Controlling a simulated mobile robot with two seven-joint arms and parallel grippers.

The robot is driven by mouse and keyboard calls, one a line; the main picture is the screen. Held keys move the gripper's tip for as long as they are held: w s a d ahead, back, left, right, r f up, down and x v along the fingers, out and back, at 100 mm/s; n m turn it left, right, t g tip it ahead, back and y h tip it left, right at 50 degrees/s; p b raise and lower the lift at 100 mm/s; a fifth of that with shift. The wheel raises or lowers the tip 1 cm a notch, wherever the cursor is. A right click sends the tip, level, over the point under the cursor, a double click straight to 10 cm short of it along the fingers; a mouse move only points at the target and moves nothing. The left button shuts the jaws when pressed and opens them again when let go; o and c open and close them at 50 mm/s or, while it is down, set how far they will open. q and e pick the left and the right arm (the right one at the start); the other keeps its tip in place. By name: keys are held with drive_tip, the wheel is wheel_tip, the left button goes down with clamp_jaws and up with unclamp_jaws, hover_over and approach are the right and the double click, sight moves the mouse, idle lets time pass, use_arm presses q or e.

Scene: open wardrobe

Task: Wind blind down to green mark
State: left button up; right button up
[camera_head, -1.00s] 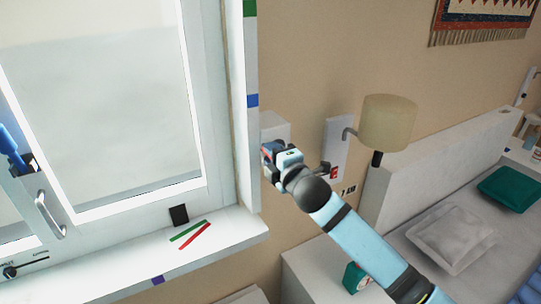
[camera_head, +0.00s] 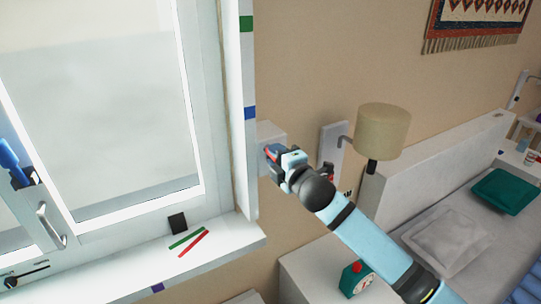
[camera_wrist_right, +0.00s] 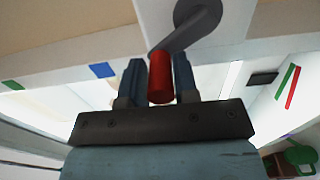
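A white box (camera_head: 266,136) is mounted beside the window frame and bears a grey crank (camera_wrist_right: 190,28) with a red handle (camera_wrist_right: 161,78). My right gripper (camera_head: 272,153) is at this box. In the wrist view my right gripper (camera_wrist_right: 160,82) has its fingers closed on both sides of the red handle. A green mark (camera_head: 246,23) sits high on the window frame's edge, with a blue mark (camera_head: 250,112) lower down. A pale, faint surface (camera_head: 110,100) fills the window; I cannot tell where the blind's lower edge is. My left gripper is not in view.
A wall lamp (camera_head: 383,131) on a white plate hangs right of my gripper. Green and red strips (camera_head: 193,241) and a dark block (camera_head: 177,222) lie on the sill (camera_head: 130,266). A nightstand with a green clock (camera_head: 356,279) and a bed stand at right.

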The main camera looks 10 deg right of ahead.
drive_tip(key=shift+w+d+r, duration=0.15)
drive_tip(key=shift+d+r, duration=0.15)
drive_tip(key=shift+d, duration=0.05)
drive_tip(key=shift+d+f, duration=0.1)
drive_tip(key=shift+d, duration=0.05)
drive_tip(key=shift+w+d+r+p, duration=0.2)
drive_tip(key=shift+w+d+p, duration=0.1)
drive_tip(key=shift+d+p, duration=0.35)
drive_tip(key=shift+d+f, duration=0.1)
drive_tip(key=shift+d, duration=0.05)
drive_tip(key=shift+w+d, duration=0.1)
drive_tip(key=shift+w+d+f, duration=0.1)
drive_tip(key=shift+w+d, duration=0.05)
drive_tip(key=shift+d, duration=0.25)
drive_tip(key=shift+o, duration=0.4)
drive_tip(key=shift+d+f, duration=0.15)
drive_tip(key=shift+d, duration=0.05)
